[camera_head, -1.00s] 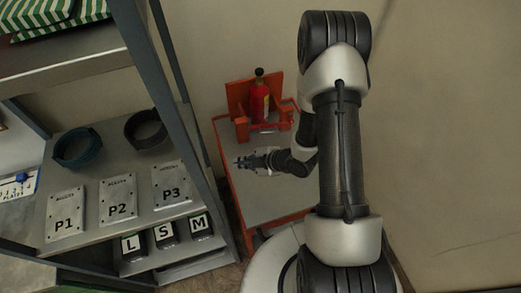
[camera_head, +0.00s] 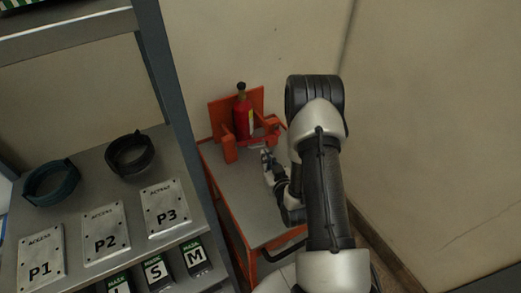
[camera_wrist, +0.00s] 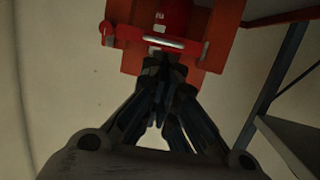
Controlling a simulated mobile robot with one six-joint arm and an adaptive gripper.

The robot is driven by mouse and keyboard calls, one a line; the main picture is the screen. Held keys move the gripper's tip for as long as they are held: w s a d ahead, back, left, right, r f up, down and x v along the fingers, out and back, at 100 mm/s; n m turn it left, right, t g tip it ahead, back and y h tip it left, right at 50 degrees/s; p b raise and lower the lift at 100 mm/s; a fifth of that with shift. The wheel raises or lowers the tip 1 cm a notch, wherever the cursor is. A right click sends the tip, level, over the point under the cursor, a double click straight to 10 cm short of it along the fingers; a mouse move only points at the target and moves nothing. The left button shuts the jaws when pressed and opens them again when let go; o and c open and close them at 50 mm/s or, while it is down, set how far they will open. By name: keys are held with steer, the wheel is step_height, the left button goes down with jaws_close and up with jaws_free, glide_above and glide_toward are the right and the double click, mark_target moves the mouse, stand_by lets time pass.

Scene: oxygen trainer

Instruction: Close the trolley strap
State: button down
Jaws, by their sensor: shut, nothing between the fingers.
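The trolley (camera_head: 240,190) has a grey top and orange frame. A red cylinder (camera_head: 243,122) with a dark top stands upright in its orange holder (camera_head: 219,116). The strap shows in the wrist view as a red bar (camera_wrist: 128,38) with a bright strip, crossing in front of the cylinder (camera_wrist: 173,15). Whether its end is fastened I cannot tell. My gripper (camera_head: 265,156) is in front of the holder, low and to the right of the cylinder. In the wrist view my gripper (camera_wrist: 163,64) is shut and empty, its fingertips just below the bar; contact is unclear.
A metal shelf stands at the left, with plates P1 (camera_head: 41,257), P2 (camera_head: 105,232) and P3 (camera_head: 166,206), two dark rings (camera_head: 130,154), and labelled boxes (camera_head: 195,257) below. Walls close in behind and to the right. The trolley's front top is clear.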

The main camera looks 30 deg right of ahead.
steer(key=a+x, duration=0.1)
steer(key=x, duration=0.5)
steer(key=shift+w+d+b, duration=0.25)
steer(key=shift+d+b, duration=0.2)
steer(key=shift+f, duration=0.1)
